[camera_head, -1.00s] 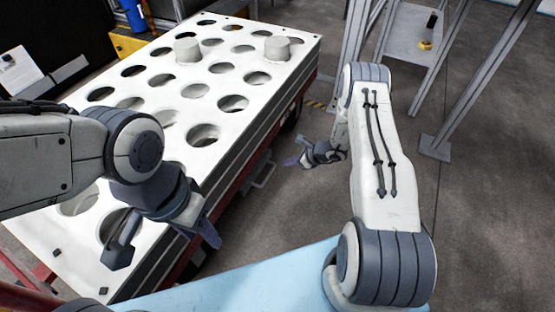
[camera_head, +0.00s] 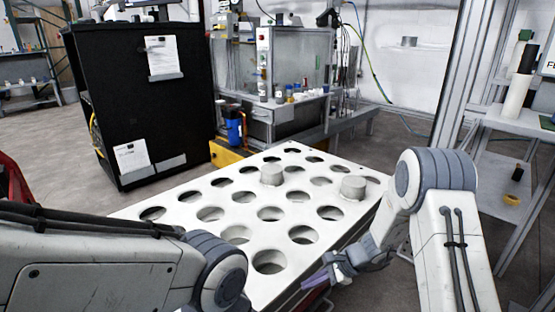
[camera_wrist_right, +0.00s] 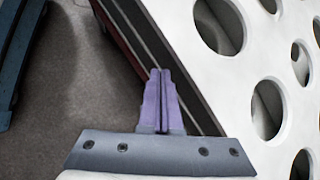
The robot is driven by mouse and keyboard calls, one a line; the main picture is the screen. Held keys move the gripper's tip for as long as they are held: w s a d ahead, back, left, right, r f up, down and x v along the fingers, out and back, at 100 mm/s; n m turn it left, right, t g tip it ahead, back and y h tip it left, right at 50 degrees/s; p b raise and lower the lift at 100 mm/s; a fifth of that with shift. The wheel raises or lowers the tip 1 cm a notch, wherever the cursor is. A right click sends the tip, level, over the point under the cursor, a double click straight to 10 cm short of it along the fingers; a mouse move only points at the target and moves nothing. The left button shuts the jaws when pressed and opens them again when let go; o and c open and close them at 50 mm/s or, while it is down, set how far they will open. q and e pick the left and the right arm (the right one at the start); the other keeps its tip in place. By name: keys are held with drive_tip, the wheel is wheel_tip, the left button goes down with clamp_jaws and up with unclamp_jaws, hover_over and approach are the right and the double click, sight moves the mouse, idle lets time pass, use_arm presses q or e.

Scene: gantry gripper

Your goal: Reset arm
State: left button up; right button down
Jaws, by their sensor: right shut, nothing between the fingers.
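My right gripper (camera_head: 318,281) is at the right front edge of the white perforated table in the head view. In the right wrist view its two purple fingers (camera_wrist_right: 162,100) are shut together with nothing between them, seen against the table's side and the floor. My left arm (camera_head: 120,262) comes in from the left in the head view. Its gripper is below the picture's lower edge and out of sight.
The white table (camera_head: 183,213) has rows of round holes, and two grey cylinders (camera_head: 271,174) (camera_head: 353,187) stand in it. A black cabinet (camera_head: 135,100), a blue container (camera_head: 234,130) and a metal workstation (camera_head: 300,65) stand behind. A shelf frame (camera_head: 520,122) stands at the right.

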drive_tip(key=s+a+r+n+g+h+p, duration=0.1)
drive_tip(key=s+a+r+n+g, duration=0.1)
drive_tip(key=s+a+r+n, duration=0.4)
drive_tip(key=s+a+r+n+g+h+p, duration=0.1)
drive_tip(key=s+a+r+n+g+h, duration=0.15)
drive_tip(key=s+r+n, duration=0.45)
drive_tip(key=s+d+r+n+t+h+p, duration=0.1)
drive_tip(key=s+d+r+n+h, duration=0.1)
drive_tip(key=s+r+n, duration=0.45)
drive_tip(key=s+d+r+n+t+h+p, duration=0.2)
drive_tip(key=s+r+n, duration=0.2)
drive_tip(key=s, duration=0.6)
wheel_tip(320, 180, up, 37)
drive_tip(key=p, duration=3.7)
drive_tip(key=shift+w+r, duration=0.15)
drive_tip(key=shift+w, duration=0.1)
